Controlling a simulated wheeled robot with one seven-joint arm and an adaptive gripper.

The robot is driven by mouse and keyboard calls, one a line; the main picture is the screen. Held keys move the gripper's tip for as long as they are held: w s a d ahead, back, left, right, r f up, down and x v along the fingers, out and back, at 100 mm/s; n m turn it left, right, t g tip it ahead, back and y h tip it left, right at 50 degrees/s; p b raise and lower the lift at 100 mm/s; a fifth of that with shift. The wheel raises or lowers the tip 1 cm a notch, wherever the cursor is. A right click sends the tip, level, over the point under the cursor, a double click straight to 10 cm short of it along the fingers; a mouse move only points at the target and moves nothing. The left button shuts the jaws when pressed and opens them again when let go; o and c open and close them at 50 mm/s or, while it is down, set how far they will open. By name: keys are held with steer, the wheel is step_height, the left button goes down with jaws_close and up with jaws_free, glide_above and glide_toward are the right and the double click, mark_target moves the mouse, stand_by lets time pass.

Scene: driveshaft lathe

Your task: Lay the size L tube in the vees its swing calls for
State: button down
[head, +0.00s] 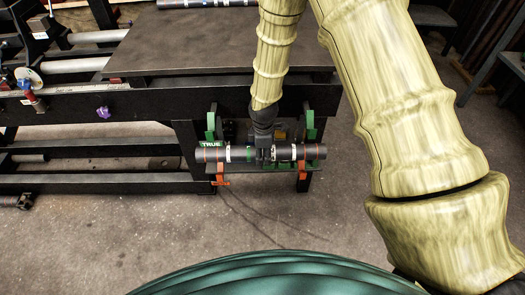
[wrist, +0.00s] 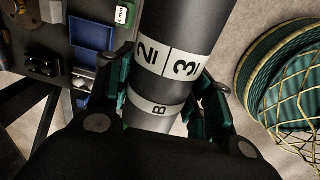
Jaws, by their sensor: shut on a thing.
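My gripper (head: 264,150) is shut on a dark grey tube (head: 285,153) near its middle. The tube lies level across the picture in front of a small rack at the bench end. No size letter L is readable. A green holder (head: 210,122) and another green holder (head: 310,124) stand behind the tube. An orange holder (head: 220,178) and another orange holder (head: 302,178) show below it. I cannot tell whether the tube touches any vee.
A green "TRUE" label (head: 211,144) is by the tube's left end. The black bench (head: 130,105) and its dark top (head: 190,40) lie behind and left. Another tube (head: 205,3) lies at the back. Blue trays (wrist: 90,35) show in the wrist view. The floor in front (head: 130,235) is clear.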

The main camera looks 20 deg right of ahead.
step_height(320, 180, down, 7)
steer(key=b, duration=0.2)
steer(key=shift+f, duration=0.15)
stand_by(1.0)
stand_by(0.3)
steer(key=c, duration=0.5)
jaws_free()
steer(key=shift+f, duration=0.15)
steer(key=r, duration=1.2)
steer(key=shift+s+a+r, duration=0.1)
steer(key=shift+s, duration=0.2)
steer(key=shift+a, duration=0.1)
